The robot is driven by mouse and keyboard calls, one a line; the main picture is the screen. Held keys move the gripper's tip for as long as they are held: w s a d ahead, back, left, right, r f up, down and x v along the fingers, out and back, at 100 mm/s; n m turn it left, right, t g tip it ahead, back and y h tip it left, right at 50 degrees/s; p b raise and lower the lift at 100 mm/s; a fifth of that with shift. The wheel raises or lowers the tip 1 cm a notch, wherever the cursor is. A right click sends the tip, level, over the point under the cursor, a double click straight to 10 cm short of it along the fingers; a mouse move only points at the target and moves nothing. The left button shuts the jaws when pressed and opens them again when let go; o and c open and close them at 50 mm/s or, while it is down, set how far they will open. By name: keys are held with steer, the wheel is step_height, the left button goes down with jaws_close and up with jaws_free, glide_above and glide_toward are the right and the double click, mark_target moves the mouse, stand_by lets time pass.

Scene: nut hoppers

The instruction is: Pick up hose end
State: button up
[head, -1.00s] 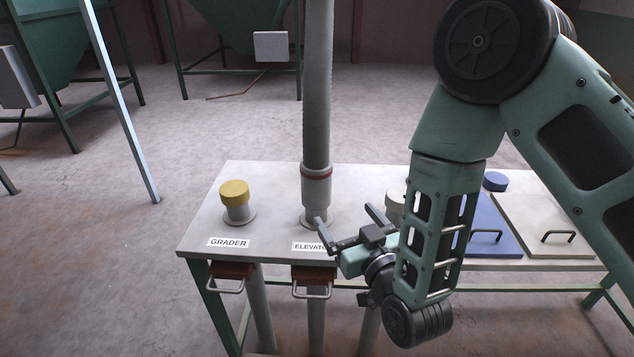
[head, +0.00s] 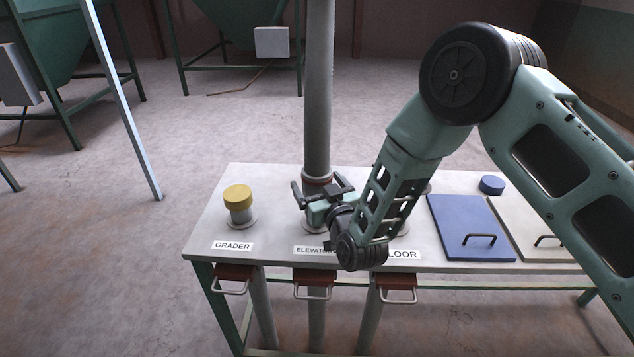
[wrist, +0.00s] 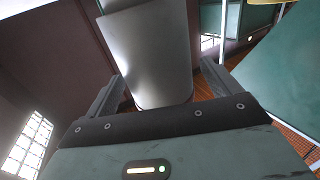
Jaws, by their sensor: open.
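The hose (head: 319,110) is a grey ribbed pipe that hangs down to the table. Its end is a smooth grey cuff with a reddish band (head: 316,180), standing upright at the port labelled ELEVATOR. My gripper (head: 314,184) is open in front of the cuff and hides much of its lower part. In the wrist view the cuff (wrist: 150,55) rises between my two spread fingers (wrist: 161,72). I cannot tell whether either finger touches it.
The white table (head: 207,235) has a yellow-capped GRADER port (head: 238,199) at left. A FLOOR label (head: 403,254) and a blue lid (head: 468,225) are at right. Red-brown slides with handles (head: 314,275) line the front edge. Green hopper frames stand behind.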

steer(key=shift+x, duration=1.15)
steer(key=c, duration=1.2)
steer(key=shift+r, duration=0.1)
